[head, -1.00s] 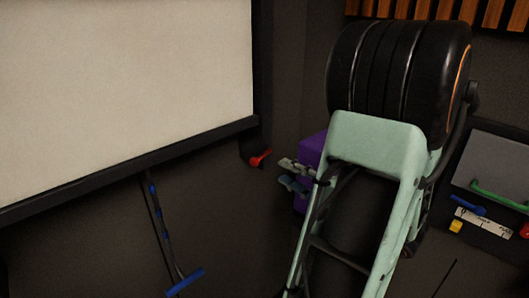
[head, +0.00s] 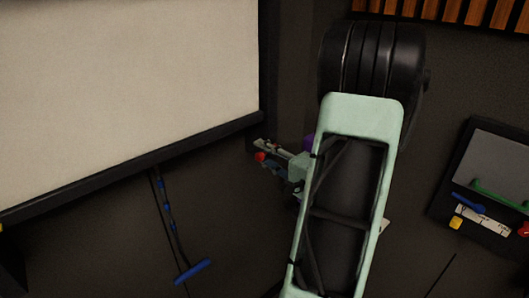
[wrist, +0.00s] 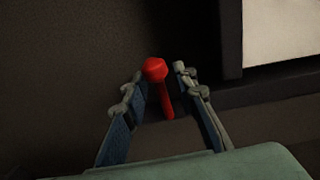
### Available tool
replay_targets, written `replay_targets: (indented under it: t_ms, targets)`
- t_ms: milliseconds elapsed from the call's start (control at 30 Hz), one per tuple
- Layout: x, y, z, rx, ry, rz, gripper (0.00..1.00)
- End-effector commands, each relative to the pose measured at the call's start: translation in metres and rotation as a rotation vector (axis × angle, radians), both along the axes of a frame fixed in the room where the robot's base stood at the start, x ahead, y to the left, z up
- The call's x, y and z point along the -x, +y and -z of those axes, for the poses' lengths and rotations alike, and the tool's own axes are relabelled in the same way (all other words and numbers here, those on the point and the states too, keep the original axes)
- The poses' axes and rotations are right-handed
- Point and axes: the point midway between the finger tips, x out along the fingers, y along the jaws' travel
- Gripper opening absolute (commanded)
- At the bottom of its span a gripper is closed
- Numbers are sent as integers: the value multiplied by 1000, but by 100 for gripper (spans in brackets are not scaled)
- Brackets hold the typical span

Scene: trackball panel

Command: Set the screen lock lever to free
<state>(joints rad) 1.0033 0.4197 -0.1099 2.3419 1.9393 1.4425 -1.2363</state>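The screen lock lever is a red lever with a round knob (wrist: 155,70). In the wrist view it lies between the two fingers of my gripper (wrist: 159,74), with dark gaps visible on both sides. In the head view its red knob (head: 260,157) shows beside my gripper (head: 269,153), near the lower right corner of the screen (head: 120,85). My gripper is open around the lever. I cannot tell how deep the lever sits between the fingers or whether a finger touches it. The lever's mount is dark and hard to make out.
The screen's dark frame (wrist: 275,88) is close on the right in the wrist view. A blue-handled pull bar (head: 193,271) hangs below the screen. A panel (head: 495,170) with green, blue, yellow and red parts is at the far right. Dark wall surrounds the lever.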

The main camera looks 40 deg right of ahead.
Motion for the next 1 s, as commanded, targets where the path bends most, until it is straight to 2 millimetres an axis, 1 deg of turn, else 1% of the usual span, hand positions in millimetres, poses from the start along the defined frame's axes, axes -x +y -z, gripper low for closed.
replay_targets:
  t_ms: [100, 333, 767, 1000]
  targets:
    - [0, 0, 0, 0, 0, 0, 25]
    - [0, 0, 0, 0, 0, 0, 0]
    - [0, 2, 1, -1, 0, -6, 0]
    - [0, 3, 6, 31, -2, -9, 0]
